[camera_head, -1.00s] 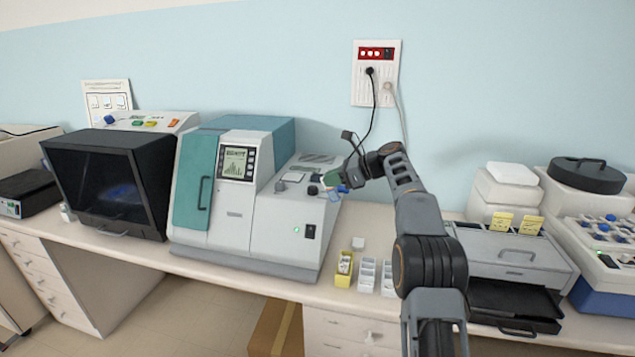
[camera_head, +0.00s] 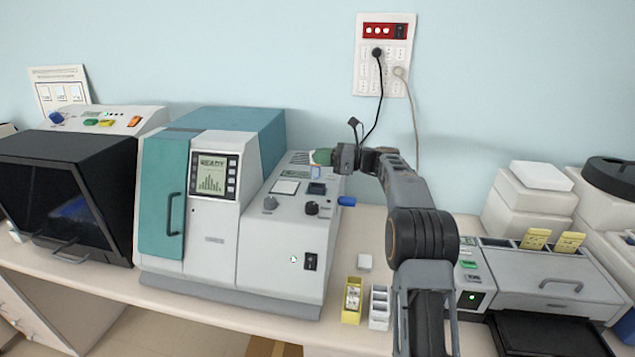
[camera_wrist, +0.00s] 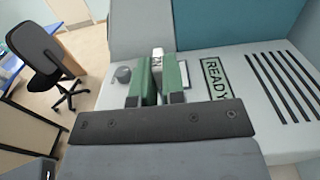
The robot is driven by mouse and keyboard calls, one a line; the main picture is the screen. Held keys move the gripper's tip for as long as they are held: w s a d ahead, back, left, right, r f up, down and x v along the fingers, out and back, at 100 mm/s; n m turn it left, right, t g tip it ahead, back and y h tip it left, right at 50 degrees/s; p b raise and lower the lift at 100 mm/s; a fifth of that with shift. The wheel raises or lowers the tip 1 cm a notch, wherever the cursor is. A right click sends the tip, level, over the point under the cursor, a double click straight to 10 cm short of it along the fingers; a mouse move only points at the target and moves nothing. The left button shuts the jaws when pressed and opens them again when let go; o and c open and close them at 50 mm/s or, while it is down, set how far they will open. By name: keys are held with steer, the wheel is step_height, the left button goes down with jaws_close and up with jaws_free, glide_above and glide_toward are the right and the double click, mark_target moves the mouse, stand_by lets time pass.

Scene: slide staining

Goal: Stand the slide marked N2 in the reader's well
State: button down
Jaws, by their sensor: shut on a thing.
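My gripper (camera_head: 322,160) is above the top of the white and teal reader (camera_head: 240,239), near its right rear part. In the wrist view its two green fingers (camera_wrist: 157,80) are shut on a slide (camera_wrist: 158,54) with a white label. The label shows an N; the rest of the mark is too small to read. In the head view the slide is a small pale blue, upright piece (camera_head: 316,173) below the fingers. A dark square (camera_head: 317,188) on the reader's top lies just below it in the picture. I cannot tell whether the slide touches it or stands above it.
The reader's screen (camera_head: 211,175) reads READY. A yellow slide box (camera_head: 352,301) and a white rack (camera_head: 379,307) stand on the bench in front. A dark-windowed cabinet (camera_head: 70,200) is at left, a grey machine (camera_head: 545,270) at right.

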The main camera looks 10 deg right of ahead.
steer(key=shift+s+f+p, duration=0.1)
steer(key=shift+f+p, duration=0.35)
steer(key=shift+f, duration=3)
steer(key=c, duration=1.2)
jaws_free()
steer(key=shift+d, duration=0.1)
